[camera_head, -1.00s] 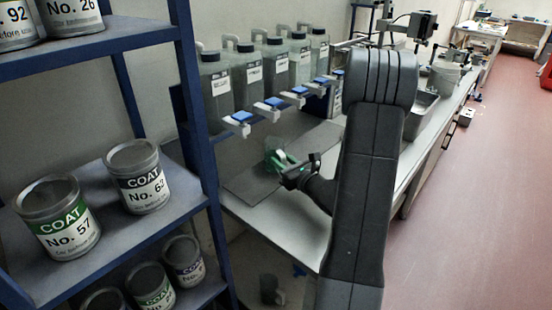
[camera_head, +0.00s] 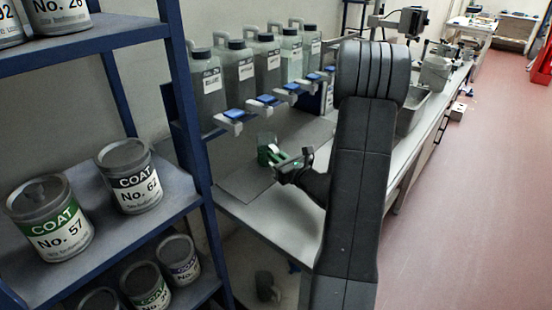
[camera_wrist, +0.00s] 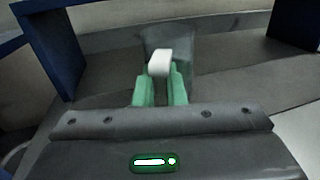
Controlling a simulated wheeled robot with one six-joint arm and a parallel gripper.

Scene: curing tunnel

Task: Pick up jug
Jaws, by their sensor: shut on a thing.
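The jug (camera_head: 265,141) is a small grey, see-through vessel over the dark mat, in front of the row of bottles. In the wrist view its body (camera_wrist: 178,42) stands behind its pale handle (camera_wrist: 160,62). My gripper (camera_head: 272,155) has green fingers, also seen in the wrist view (camera_wrist: 160,85). They are shut on the handle, one on each side. The jug looks roughly upright. The fingers and gripper hide its lower part, and I cannot tell whether its base touches the mat.
Several large capped bottles (camera_head: 239,71) with blue-topped taps (camera_head: 234,114) stand behind the jug. The dark mat (camera_head: 243,184) lies on the bench (camera_head: 285,235). A blue shelf rack (camera_head: 186,95) with paint cans (camera_head: 130,176) is close on the left. The red floor (camera_head: 460,220) at right is clear.

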